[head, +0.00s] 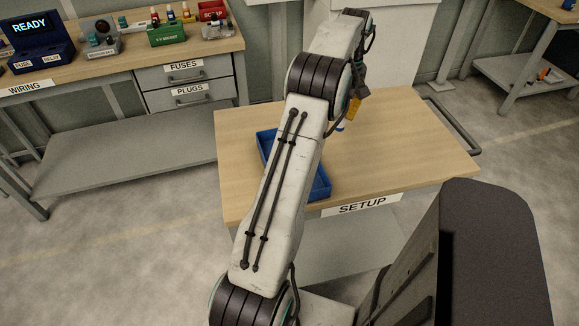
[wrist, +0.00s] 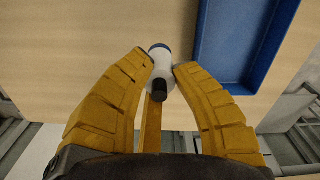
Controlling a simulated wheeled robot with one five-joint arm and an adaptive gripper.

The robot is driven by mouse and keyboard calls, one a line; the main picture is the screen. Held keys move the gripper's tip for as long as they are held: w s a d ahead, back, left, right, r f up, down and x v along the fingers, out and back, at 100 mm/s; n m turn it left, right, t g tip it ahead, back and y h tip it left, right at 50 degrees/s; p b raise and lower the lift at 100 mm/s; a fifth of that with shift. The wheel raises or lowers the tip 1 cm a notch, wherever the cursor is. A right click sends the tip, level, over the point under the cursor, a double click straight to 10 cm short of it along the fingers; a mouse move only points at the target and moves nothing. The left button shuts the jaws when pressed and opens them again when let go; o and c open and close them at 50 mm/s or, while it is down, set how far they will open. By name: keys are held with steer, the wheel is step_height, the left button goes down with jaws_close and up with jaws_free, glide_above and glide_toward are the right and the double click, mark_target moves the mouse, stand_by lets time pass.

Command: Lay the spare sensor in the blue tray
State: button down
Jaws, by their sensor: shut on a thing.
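The spare sensor (wrist: 160,62), a white cylinder with a blue end and a black tip, is between the yellow fingertips of my gripper (wrist: 163,72) in the wrist view. My gripper is shut on it. In the head view my gripper (head: 352,110) is mostly behind my arm, with the sensor's white and blue end (head: 341,125) just below it. The blue tray (head: 322,188) lies on the setup table, its middle hidden by my arm. In the wrist view the tray (wrist: 235,45) is to the right of the sensor, apart from it.
The setup table (head: 420,140) has bare wood right of the tray. A workbench (head: 110,75) at the left carries a ready display (head: 32,30), a green box (head: 165,35) and a red set-up box (head: 211,11). Another table (head: 535,35) stands at the far right.

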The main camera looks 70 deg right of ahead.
steer(key=w+a+f+p, duration=0.1)
steer(key=w+a+f, duration=0.1)
steer(key=a+f, duration=0.1)
steer(key=w+a+f+p, duration=0.2)
steer(key=a, duration=0.1)
steer(key=w+a+f+p, duration=0.2)
steer(key=w+a+f, duration=0.1)
steer(key=shift+a+f, duration=0.35)
steer(key=shift+f, duration=1.15)
steer(key=shift+f, duration=0.2)
steer(key=c, duration=1.1)
jaws_free()
steer(key=shift+r, duration=0.1)
